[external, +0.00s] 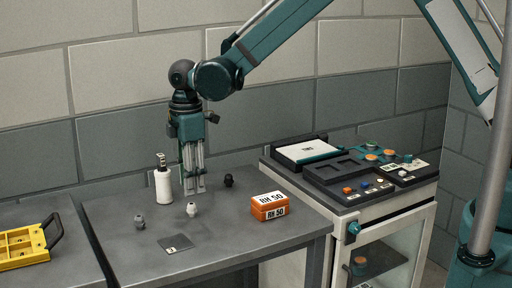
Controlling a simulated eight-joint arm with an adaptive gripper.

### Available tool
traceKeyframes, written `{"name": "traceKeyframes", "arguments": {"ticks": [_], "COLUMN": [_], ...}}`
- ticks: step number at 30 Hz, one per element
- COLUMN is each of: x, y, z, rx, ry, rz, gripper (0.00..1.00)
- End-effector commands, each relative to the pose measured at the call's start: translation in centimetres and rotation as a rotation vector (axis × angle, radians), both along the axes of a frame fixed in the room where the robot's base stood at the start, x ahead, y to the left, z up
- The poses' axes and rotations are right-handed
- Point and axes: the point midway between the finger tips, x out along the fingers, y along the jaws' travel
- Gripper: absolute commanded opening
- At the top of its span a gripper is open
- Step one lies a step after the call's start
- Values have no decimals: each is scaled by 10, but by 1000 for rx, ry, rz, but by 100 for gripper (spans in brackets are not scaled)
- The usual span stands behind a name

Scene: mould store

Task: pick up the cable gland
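Three small gland-like fittings stand on the grey bench: a grey one (139,222) at the left, a white one (192,209) in the middle and a black one (228,180) farther back on the right. They are too small for me to tell which is the cable gland. My gripper (194,190) points straight down, just behind the white fitting in the picture and left of the black one. Its fingers hang close together; I cannot tell their gap or their exact height above the bench. No held object shows between them.
A white bottle (163,187) stands close left of my gripper. An orange box (269,206) marked RH 50 sits at the right, a dark flat plate (174,243) at the front. A yellow tray (22,247) lies far left; a cabinet with a control panel (350,178) stands right.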

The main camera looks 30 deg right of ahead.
Motion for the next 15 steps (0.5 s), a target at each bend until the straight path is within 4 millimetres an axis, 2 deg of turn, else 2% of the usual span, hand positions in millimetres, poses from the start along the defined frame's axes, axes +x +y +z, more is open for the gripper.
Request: {"name": "traceKeyframes", "arguments": {"ticks": [10, 15], "x": [0, 0], "y": [0, 0], "z": [-1, -9], "rx": [0, 0], "ry": [0, 0], "rz": [1, 1], "gripper": [36, 36]}}
